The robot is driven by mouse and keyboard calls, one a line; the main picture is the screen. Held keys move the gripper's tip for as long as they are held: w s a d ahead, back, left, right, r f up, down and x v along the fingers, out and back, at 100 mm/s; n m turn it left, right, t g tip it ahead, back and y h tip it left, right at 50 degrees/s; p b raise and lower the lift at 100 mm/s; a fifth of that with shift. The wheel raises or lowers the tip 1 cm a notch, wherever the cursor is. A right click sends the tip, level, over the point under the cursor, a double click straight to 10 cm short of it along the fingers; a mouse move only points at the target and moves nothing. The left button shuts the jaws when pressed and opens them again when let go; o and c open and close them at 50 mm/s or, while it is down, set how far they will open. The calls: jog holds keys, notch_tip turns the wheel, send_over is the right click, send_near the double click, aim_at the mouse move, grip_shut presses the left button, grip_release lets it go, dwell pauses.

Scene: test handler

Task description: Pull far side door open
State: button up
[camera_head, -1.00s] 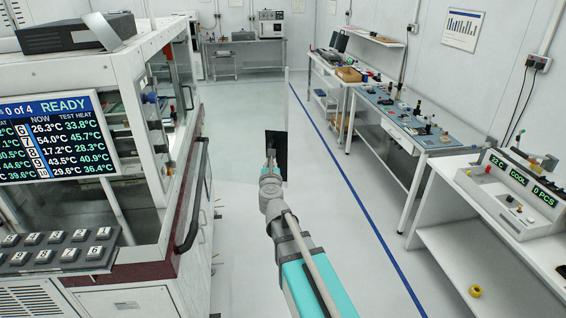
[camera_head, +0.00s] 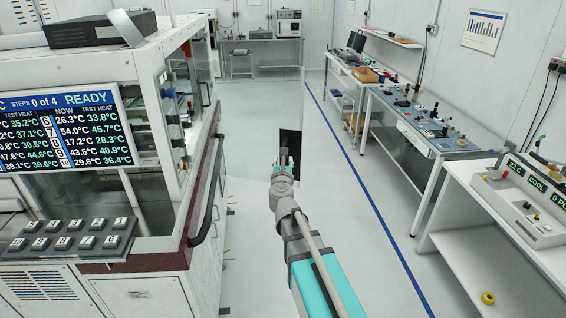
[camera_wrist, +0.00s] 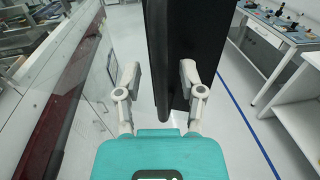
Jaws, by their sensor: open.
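The test handler (camera_head: 150,60) stands on the left. Its far side door, a clear panel (camera_head: 262,105) with a thin upright edge, stands swung out from the machine's side into the aisle. A black plate (camera_head: 291,144) is at its outer part; it looms large in the wrist view (camera_wrist: 205,50). A black upright handle bar (camera_wrist: 158,60) stands in front of the plate. My gripper (camera_wrist: 158,80) is open, with one finger on each side of the bar. Gaps show between the fingers and the bar. In the head view my gripper (camera_head: 283,160) is partly hidden by my arm.
A black handle (camera_head: 205,215) sticks out from the nearer side of the handler. Workbenches (camera_head: 440,140) line the right wall. A yellow ring (camera_head: 488,298) lies on a lower shelf. The floor (camera_head: 340,230) between is clear, with a blue line.

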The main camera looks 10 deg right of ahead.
jog(key=v, duration=0.7)
jog(key=shift+s, duration=0.25)
jog(key=shift+a, duration=0.1)
dwell(0.4)
jog(key=s+a+f+n+g+y+b, duration=0.25)
jog(key=a+f+n+y, duration=0.35)
jog(key=n, duration=0.7)
jog(key=s+a+f+n+g+y+b, duration=0.1)
jog(key=a+f+n+g+y+b, duration=0.45)
jog(key=n, duration=0.75)
jog(key=s+d+f+n+g+h, duration=0.3)
jog(key=s+d+f+n+g, duration=0.1)
jog(key=s+d+f+n, duration=0.2)
jog(key=s+d+f+n+g+h+b, duration=0.1)
jog(key=s+d+f+n+g+h, duration=0.3)
jog(key=s+f, duration=0.5)
jog(key=d+f+n+g, duration=0.1)
jog(key=n, duration=0.1)
jog(key=shift+d+f+n, duration=0.25)
jog(key=shift+d+n, duration=0.15)
